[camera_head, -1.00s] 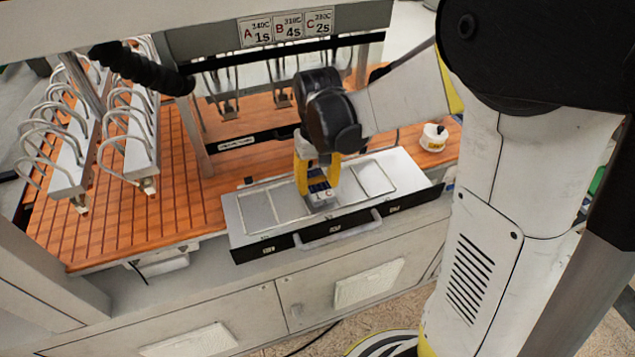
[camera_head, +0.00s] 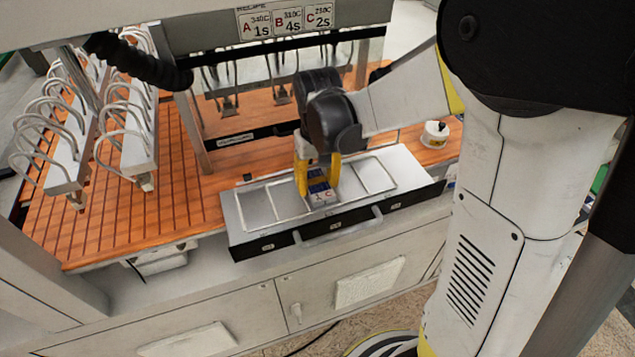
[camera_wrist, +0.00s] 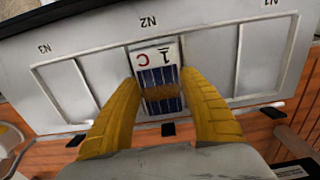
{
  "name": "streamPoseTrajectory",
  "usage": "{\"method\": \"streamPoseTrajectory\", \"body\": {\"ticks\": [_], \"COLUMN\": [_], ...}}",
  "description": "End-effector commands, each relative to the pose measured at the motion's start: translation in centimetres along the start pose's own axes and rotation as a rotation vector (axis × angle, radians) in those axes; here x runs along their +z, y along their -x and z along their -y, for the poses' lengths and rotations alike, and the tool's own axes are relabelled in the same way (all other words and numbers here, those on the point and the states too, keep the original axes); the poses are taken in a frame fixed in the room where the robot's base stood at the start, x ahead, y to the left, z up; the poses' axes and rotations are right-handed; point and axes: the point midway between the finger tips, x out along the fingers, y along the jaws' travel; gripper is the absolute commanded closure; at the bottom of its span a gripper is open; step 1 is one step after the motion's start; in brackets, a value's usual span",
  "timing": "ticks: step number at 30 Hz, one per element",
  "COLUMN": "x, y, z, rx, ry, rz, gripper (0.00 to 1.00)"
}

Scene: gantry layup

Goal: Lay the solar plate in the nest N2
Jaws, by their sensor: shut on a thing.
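The solar plate (camera_head: 320,188) is a small blue cell panel with a white end marked "1" and "C". It also shows in the wrist view (camera_wrist: 154,57). My gripper (camera_head: 318,193) has its two yellow fingers shut on the plate's sides. In the wrist view, the gripper (camera_wrist: 159,80) holds it over the middle nest N2 (camera_wrist: 118,74), in line with the N2 label. The plate looks level and at or just above the nest floor; whether it touches is unclear. The fingers hide part of the nest outline.
Nest N1 (camera_wrist: 262,58) and nest N3 (camera_wrist: 71,88) flank N2 and look empty. The nests lie in a pale tray (camera_head: 408,170) with a black front and a handle. A white round pot (camera_head: 434,136) stands to the right. A gantry frame with hanging tools stands behind.

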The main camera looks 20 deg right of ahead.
Motion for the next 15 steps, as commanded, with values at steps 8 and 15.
{"method": "streamPoseTrajectory", "body": {"ticks": [8,15], "x": [0.00,0.00], "y": [-0.29,-0.24], "z": [0.00,0.00], "rx": [0.000,0.000], "ry": [0.000,0.000], "rz": [0.000,0.000], "gripper": [0.27,0.27]}}
